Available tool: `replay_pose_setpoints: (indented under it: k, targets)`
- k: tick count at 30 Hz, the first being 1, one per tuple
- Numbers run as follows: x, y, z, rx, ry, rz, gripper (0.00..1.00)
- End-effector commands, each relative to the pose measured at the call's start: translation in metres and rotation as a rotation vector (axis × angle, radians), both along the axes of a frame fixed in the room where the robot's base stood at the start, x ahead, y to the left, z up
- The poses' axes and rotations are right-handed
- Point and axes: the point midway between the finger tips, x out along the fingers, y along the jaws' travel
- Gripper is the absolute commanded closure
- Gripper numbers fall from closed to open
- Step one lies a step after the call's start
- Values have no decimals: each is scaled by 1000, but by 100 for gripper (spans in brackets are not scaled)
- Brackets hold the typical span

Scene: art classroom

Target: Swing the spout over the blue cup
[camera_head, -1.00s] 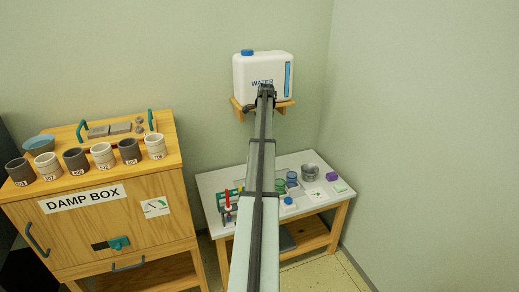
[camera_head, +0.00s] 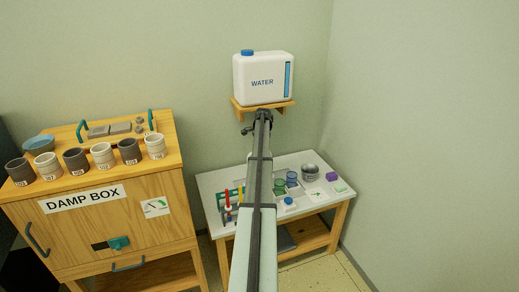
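The white water jug (camera_head: 262,82) with a blue cap and a blue level strip stands on a wooden wall shelf (camera_head: 283,105). I cannot make out its spout; my arm covers the area below the shelf's middle. The blue cup (camera_head: 291,180) stands upright on the white table below, right of my arm. A green cup (camera_head: 280,190) is just in front and left of it. My gripper (camera_head: 263,116) is at the arm's far end, just below the shelf in the picture. Its fingers are too small and dark to read. A small dark piece shows at its left.
The white table (camera_head: 320,200) also holds a metal pail (camera_head: 310,172), a purple block (camera_head: 331,176) and red-handled tools (camera_head: 227,200) left of my arm. The damp box (camera_head: 115,215) with several pots stands at the left. Walls close off the back and right.

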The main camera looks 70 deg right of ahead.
Motion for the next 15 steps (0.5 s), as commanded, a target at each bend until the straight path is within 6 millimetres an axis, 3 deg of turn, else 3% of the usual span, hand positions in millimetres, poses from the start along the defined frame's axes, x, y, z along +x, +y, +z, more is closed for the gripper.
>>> replay_pose_setpoints:
  k: [7, 15]
  targets:
    - [0, 0, 0, 0, 0, 0, 58]
    - [0, 0, 0, 0, 0, 0, 84]
